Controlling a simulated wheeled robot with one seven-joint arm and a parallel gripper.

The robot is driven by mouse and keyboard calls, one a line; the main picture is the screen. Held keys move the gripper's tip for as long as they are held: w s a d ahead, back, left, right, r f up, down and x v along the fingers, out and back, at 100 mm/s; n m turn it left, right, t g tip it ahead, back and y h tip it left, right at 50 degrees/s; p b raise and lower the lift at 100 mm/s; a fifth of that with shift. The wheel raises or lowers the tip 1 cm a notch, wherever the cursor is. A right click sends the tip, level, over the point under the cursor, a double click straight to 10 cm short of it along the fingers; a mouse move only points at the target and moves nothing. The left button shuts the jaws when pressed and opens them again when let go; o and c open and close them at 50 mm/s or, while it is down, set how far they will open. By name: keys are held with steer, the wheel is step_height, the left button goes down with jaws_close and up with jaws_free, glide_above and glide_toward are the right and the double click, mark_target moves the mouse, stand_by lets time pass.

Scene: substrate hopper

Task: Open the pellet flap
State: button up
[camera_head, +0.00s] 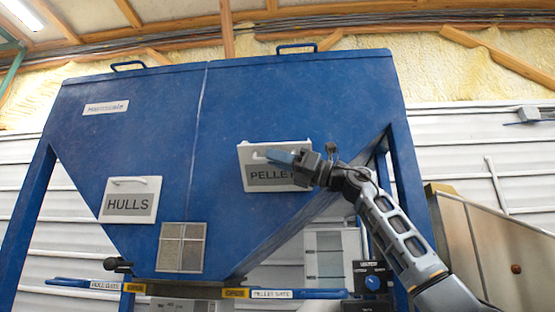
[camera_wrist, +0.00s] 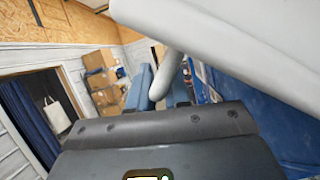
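The pellet flap (camera_head: 243,172) is a white plate with a grey label on the sloped front of the blue hopper. It appears to lie against the hopper; a small gap cannot be ruled out. My gripper (camera_head: 277,156) is at the flap's upper edge, over its handle, and hides part of the label. In the wrist view two blue fingers (camera_wrist: 160,90) stand apart, with a pale rounded bar (camera_wrist: 167,72), apparently the handle, between them. Whether they pinch it is unclear. A large pale part fills the upper right of that view.
The hulls flap (camera_head: 130,200) is at the left of the blue hopper (camera_head: 190,110). Blue gate levers (camera_head: 325,294) run below. A control box with a blue knob (camera_head: 373,283) sits under my arm. A brown-edged panel (camera_head: 500,245) stands at right. Cardboard boxes (camera_wrist: 100,75) are in the background.

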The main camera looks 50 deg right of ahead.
steer(key=shift+r, duration=0.1)
jaws_close()
steer(key=shift+w+d+r+m+h+p, duration=0.15)
steer(key=shift+r+m+h+p, duration=0.15)
steer(key=shift+r+m+p, duration=0.35)
steer(key=shift+w+d+r+m+t+h, duration=0.1)
steer(key=shift+d+r+m+t+h, duration=0.1)
steer(key=shift+m, duration=0.25)
steer(key=shift+w+d+r+m+t+h, duration=0.1)
steer(key=shift+m+t, duration=0.1)
steer(key=shift+m, duration=0.2)
steer(key=shift+o, duration=2)
jaws_free()
steer(key=b+v, duration=0.2)
steer(key=v, duration=0.5)
steer(key=shift+s+d, duration=0.15)
steer(key=shift+s, duration=0.25)
